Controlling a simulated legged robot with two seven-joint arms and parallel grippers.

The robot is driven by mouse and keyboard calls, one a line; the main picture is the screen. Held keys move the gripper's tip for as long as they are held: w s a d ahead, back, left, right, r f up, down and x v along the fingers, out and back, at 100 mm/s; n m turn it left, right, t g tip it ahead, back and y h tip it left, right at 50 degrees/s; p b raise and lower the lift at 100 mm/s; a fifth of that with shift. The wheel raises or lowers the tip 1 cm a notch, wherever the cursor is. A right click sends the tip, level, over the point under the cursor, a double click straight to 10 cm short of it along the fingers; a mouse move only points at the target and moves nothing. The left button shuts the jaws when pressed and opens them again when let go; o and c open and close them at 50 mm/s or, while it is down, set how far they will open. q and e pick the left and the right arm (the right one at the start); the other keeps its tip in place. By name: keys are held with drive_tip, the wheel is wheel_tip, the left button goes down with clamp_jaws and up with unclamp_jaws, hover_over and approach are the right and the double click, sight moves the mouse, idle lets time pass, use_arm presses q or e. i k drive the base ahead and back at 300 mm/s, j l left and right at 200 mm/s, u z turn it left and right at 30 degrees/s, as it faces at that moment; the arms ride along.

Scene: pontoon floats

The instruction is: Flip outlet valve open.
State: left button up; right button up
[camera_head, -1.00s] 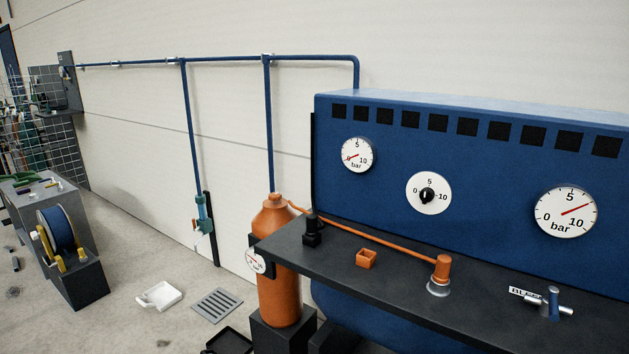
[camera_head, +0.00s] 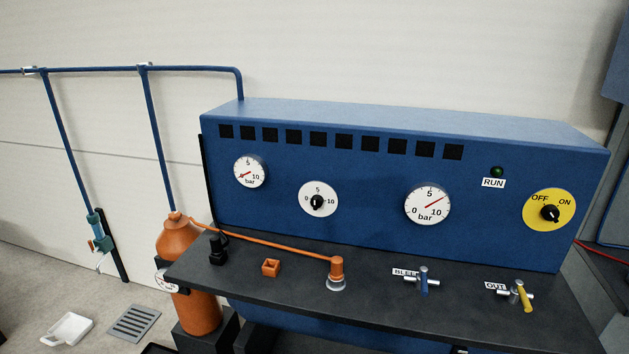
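The outlet valve (camera_head: 517,294) is at the right end of the dark shelf, beside a label reading "OUT". It has a silver body and a yellow lever that points toward the front edge and slightly right. A similar bleed valve (camera_head: 423,280) with a blue lever stands to its left, by a partly hidden label that seems to read "BLEED". Neither of my grippers is in view.
The dark shelf (camera_head: 390,314) fronts a blue compressor panel (camera_head: 330,150) with two gauges, a black knob (camera_head: 317,202) and a yellow OFF/ON switch (camera_head: 550,212). An orange bottle (camera_head: 190,260) stands at the left, its hose running to an orange fitting (camera_head: 337,270) on the shelf.

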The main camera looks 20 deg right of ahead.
sight(518, 284)
drive_tip(key=z, duration=1.95)
